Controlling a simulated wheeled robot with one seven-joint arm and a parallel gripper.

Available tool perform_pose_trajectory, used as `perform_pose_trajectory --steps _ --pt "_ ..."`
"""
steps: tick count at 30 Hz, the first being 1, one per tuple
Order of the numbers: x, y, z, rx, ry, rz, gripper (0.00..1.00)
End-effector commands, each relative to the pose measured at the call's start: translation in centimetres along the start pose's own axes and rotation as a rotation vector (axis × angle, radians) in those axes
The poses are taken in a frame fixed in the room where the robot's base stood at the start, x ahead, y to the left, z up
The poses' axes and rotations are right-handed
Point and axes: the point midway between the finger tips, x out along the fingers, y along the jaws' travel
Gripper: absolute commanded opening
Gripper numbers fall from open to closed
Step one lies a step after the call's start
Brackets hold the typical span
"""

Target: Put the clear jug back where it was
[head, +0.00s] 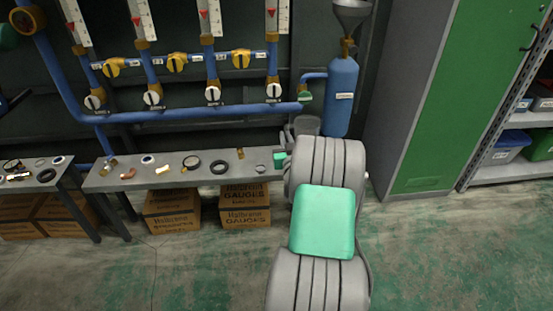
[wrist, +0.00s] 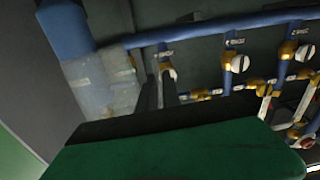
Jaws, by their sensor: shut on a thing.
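The clear jug (wrist: 98,82) shows in the wrist view as a pale, see-through container, left of the fingers and against the blue cylinder in the picture. My gripper (wrist: 160,75) is shut on the jug, with its two dark fingers close together at the jug's right side. Exactly which part they grip is hard to make out. In the head view a greyish vessel, apparently the jug (head: 307,125), shows just above my arm, beside the blue cylinder. My arm hides its lower part and most of the gripper there.
The blue cylinder (head: 341,96) with a funnel (head: 351,14) on top stands right of the jug. A narrow grey bench (head: 125,180) holds rings and small fittings. Blue pipes (head: 200,115) with valves run behind. Cartons (head: 245,205) sit below. The floor at front is clear.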

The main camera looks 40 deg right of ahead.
Motion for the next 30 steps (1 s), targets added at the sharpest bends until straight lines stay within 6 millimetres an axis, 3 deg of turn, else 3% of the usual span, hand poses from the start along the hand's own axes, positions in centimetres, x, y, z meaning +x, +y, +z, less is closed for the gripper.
perform_pose_trajectory --steps 6,12,17,22,30 --pt "5.6 -3.6 3.2 -0.002 0.000 -0.006 0.00" --pt "8.6 -5.4 7.4 0.000 -0.001 -0.003 0.00" --pt "9.7 -5.9 8.5 0.001 0.001 -0.002 0.00" --pt "9.8 -6.2 11.7 0.001 -0.002 -0.001 0.00" --pt "9.8 -6.1 11.6 0.001 -0.001 -0.001 0.00"
